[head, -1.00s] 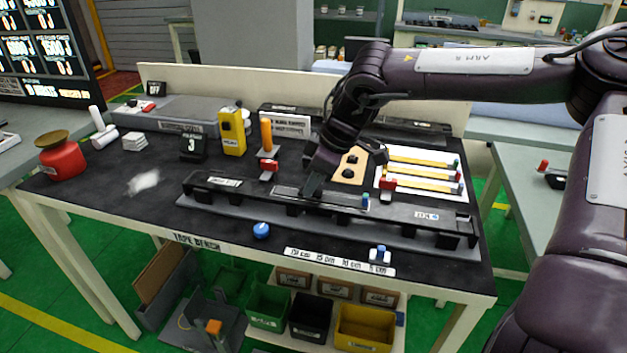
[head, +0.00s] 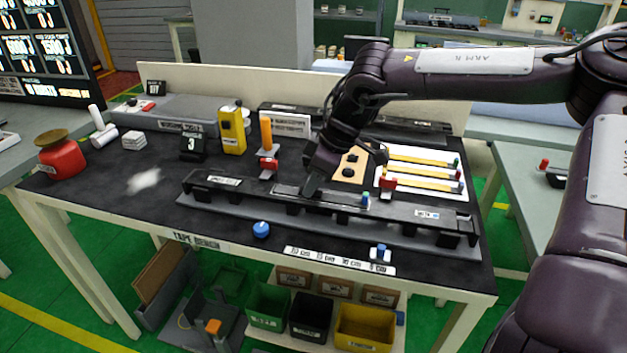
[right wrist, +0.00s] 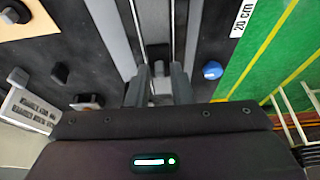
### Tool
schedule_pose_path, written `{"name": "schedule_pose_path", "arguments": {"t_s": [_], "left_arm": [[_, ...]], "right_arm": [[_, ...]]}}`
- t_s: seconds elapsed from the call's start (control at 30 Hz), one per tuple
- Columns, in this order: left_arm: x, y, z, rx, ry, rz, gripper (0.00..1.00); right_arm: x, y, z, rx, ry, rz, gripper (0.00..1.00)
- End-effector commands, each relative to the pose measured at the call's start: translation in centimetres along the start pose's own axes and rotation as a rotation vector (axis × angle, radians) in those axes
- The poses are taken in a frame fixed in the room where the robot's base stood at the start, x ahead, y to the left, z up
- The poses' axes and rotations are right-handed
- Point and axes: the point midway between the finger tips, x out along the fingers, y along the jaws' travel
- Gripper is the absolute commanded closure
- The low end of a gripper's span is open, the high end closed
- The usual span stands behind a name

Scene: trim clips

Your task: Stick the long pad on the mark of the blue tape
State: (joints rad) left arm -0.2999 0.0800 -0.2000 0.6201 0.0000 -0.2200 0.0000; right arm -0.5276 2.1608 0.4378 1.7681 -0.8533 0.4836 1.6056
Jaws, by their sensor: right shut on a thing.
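My right gripper (head: 309,191) is down at the long dark trim (head: 400,211), on its left-centre stretch. Its fingers (right wrist: 158,88) are close together; the long pad between them is dark and mostly hidden, so I cannot tell whether it touches the trim. A small blue piece (head: 365,200) stands on the trim to the right of the gripper. A beige card (head: 358,166) with dark round pads lies behind the trim. A white sheet (head: 420,193) holds yellow strips with coloured ends. My left gripper is not in view.
A blue knob (head: 261,229) and a white length-label strip (head: 338,261) with a blue-topped piece (head: 381,252) are in front of the trim. An orange post (head: 267,135), a yellow device (head: 232,131) and a red pot (head: 62,163) stand behind and left. The bench's front-left is clear.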

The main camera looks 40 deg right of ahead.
Motion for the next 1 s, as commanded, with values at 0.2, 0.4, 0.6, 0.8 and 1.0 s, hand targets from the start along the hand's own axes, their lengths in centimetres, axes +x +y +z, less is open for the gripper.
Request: {"name": "schedule_pose_path", "arguments": {"t_s": [0.2, 0.4, 0.6, 0.8, 1.0], "left_arm": [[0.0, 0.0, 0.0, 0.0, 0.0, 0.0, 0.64], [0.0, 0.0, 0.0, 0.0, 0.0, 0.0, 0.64], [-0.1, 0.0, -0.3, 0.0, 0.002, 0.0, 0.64], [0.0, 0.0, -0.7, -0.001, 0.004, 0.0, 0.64], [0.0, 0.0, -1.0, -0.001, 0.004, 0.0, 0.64]], "right_arm": [[0.1, 0.0, 0.1, 0.0, -0.002, -0.001, 0.66], [0.1, 0.0, 0.1, 0.0, -0.001, -0.001, 0.55], [0.0, 0.0, 0.1, 0.0, -0.001, -0.001, 0.55], [-2.6, 0.1, -0.1, -0.001, 0.004, 0.003, 0.55], [-6.0, 0.0, 0.0, 0.0, 0.002, 0.002, 0.55]]}}
